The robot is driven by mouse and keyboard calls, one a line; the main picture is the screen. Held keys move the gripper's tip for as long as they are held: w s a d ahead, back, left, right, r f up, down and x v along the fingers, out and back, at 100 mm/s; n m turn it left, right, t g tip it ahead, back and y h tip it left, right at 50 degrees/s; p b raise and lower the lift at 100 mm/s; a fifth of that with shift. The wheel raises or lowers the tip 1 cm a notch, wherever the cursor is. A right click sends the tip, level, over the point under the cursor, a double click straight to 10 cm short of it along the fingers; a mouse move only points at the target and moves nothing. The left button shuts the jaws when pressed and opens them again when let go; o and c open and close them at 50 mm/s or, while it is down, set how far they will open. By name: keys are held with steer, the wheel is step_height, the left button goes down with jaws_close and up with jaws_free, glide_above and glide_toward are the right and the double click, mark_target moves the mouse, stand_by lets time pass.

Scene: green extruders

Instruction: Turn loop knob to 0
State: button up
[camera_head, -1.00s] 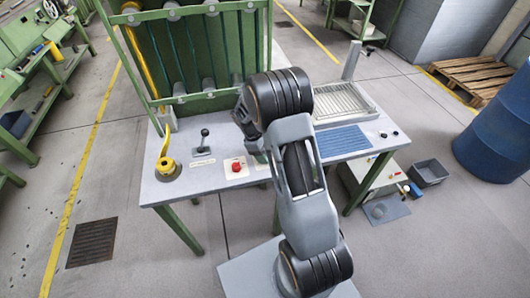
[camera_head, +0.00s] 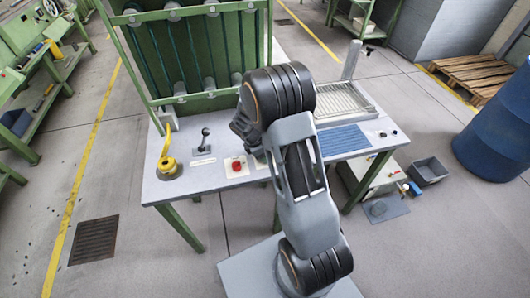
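No knob marked as the loop knob can be read at this size, and no 0 mark is legible. On the bench (camera_head: 215,178) I see a red round button or knob (camera_head: 236,166) on a pale plate, a black-topped lever (camera_head: 204,138) and a yellow handle on a round base (camera_head: 168,165). My arm stands in front of the bench's middle and hides part of its top. The end of my arm (camera_head: 244,128) is dark and points left, above and behind the red button. My gripper's fingers cannot be made out, so its opening is unclear.
A green frame with rollers (camera_head: 195,55) rises at the back of the bench. A wire tray (camera_head: 345,103) and a blue ribbed mat (camera_head: 342,140) lie to the right. A blue barrel (camera_head: 498,135) and a grey bin (camera_head: 428,171) stand on the right floor. The left floor is open.

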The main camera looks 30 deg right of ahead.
stand_by(0.4)
steer(key=o, duration=0.9)
steer(key=s+v, duration=0.1)
steer(key=v, duration=1.2)
steer(key=shift+w+a+r, duration=0.15)
steer(key=shift+w+r, duration=0.2)
steer(key=shift+w, duration=0.15)
